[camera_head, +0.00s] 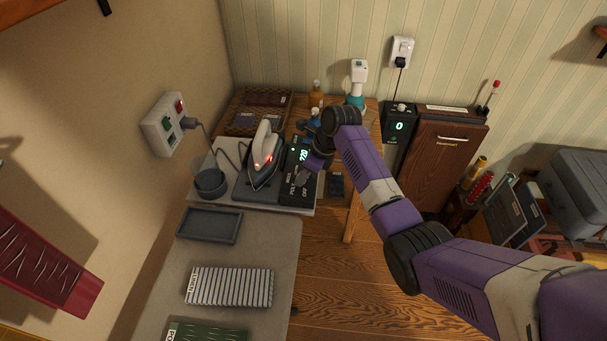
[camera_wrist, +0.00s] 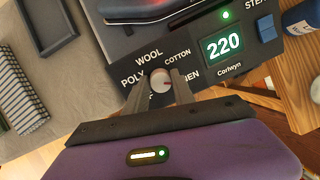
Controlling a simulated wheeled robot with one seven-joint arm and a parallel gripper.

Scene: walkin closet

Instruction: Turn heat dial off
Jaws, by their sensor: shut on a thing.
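The heat dial (camera_wrist: 160,79) is a small pale round knob on the black control panel (camera_wrist: 200,52) of the iron station. WOOL, COTTON, POLY and LINEN are printed around it; the lowest label is mostly hidden by my gripper. A small reddish mark on the knob seems to face right, toward LINEN. The display (camera_wrist: 223,46) reads 220 in green, with a green light above it. My gripper (camera_wrist: 159,88) is shut on the dial, one finger on each side. In the head view, my gripper (camera_head: 307,173) is at the panel and hides the dial.
The iron (camera_head: 265,157) with a red light stands left of the panel. A grey tray (camera_head: 209,225) and a striped folded cloth (camera_head: 229,287) lie in front. A spray bottle (camera_head: 357,83) stands behind. A wall outlet (camera_head: 167,123) holds the plug.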

